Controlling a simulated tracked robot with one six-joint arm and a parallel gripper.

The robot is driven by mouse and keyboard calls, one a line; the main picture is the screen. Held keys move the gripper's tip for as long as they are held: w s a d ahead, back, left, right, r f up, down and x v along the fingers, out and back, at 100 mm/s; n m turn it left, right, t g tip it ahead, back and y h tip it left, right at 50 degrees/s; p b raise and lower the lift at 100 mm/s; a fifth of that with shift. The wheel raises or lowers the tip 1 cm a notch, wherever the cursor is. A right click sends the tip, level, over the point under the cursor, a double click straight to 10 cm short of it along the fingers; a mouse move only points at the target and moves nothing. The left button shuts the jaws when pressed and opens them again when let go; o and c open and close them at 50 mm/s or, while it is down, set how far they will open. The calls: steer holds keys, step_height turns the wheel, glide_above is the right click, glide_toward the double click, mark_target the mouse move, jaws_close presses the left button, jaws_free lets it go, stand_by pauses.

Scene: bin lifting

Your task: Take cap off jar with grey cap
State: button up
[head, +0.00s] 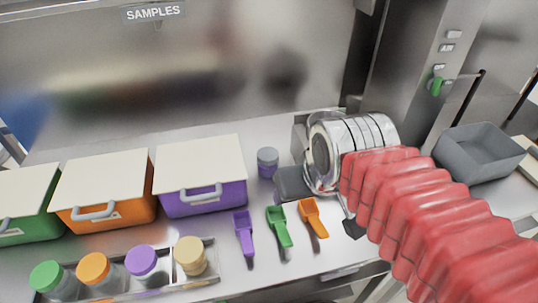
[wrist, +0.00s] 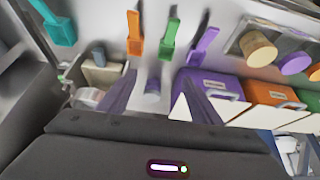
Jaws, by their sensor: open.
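The jar with the grey cap (head: 267,162) stands upright on the steel counter in the head view. Its cap is on, and purple contents show below it. In the head view my silver wrist is just right of the jar, and the fingertips are not clear.
Green, orange and purple lidded bins (head: 203,178) stand at left. A rack (head: 213,262) of capped jars is at front left. Purple, green and orange scoops (head: 279,227) lie in front. A grey open bin (head: 480,150) stands at right. Counter left of the jar is narrow.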

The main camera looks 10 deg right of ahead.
steer(key=o, duration=0.4)
steer(key=shift+n+g+y, duration=0.3)
steer(key=shift+n, duration=0.4)
steer(key=w, duration=0.4)
steer(key=w+r, duration=0.1)
steer(key=w, duration=0.7)
steer(key=shift+w+d+r, duration=0.15)
steer(key=shift+w+r, duration=0.05)
steer(key=shift+r, duration=0.1)
steer(key=shift+c, duration=0.2)
steer(key=w+d+f+n, duration=0.1)
steer(key=w+f, duration=0.1)
steer(key=w, duration=0.8)
steer(key=shift+g+y, duration=0.3)
steer(key=shift+w+f, duration=0.1)
steer(key=shift+f, duration=0.05)
glide_above(268, 154)
steer(key=s, duration=0.2)
steer(key=f, duration=0.8)
steer(key=shift+s+d, duration=0.1)
steer(key=shift+d, duration=0.2)
steer(key=shift+x, duration=2.55)
steer(key=shift+d, duration=0.1)
steer(key=shift+c, duration=0.7)
steer(key=c, duration=1)
